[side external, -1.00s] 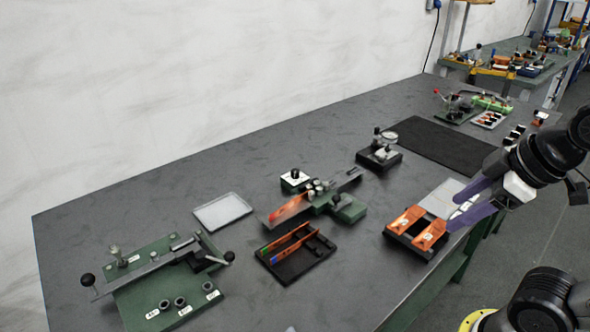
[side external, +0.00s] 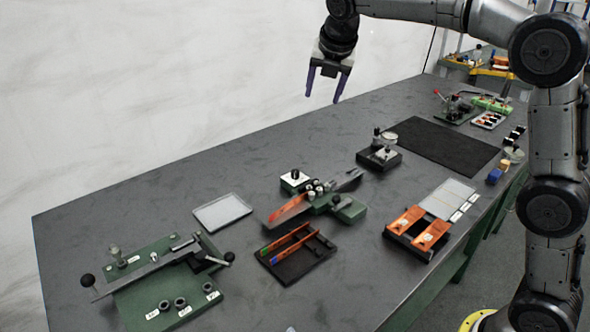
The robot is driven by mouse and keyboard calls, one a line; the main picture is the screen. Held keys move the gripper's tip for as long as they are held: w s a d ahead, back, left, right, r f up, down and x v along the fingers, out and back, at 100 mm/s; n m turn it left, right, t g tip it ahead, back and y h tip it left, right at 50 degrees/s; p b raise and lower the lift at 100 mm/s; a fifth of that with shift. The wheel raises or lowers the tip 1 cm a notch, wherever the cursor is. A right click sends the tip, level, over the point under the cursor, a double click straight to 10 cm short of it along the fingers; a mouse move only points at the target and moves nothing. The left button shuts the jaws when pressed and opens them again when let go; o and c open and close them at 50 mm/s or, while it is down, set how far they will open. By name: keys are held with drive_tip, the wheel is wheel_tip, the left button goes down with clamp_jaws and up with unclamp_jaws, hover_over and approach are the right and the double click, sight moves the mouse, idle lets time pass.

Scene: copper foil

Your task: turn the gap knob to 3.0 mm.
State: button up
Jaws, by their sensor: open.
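My gripper (side external: 323,98) hangs high at the top centre in the side external view, fingers pointing down. Its two purple fingers are apart with nothing between them. It is well above the bench, behind and above the green foil machine (side external: 347,212). A small green box with a white top plate and a dark knob (side external: 295,175) stands at the back left of that machine. This looks like the gap knob, but its scale and setting are too small to read. An orange copper strip (side external: 288,210) lies at the machine's left end.
A black tray with orange strips (side external: 297,275) lies in front of the machine. A pale tray (side external: 222,212) and a green lever fixture (side external: 150,300) are to the left. A dark gauge stand (side external: 379,160), orange pieces on a rack (side external: 405,220) and a black mat (side external: 438,142) are right.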

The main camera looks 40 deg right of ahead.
drive_tip(key=w+f+n+g, duration=0.1)
drive_tip(key=w+f, duration=0.7)
drive_tip(key=f, duration=0.1)
drive_tip(key=g, duration=0.1)
approach(295, 171)
drive_tip(key=x, duration=0.8)
drive_tip(key=shift+f, duration=0.35)
clamp_jaws()
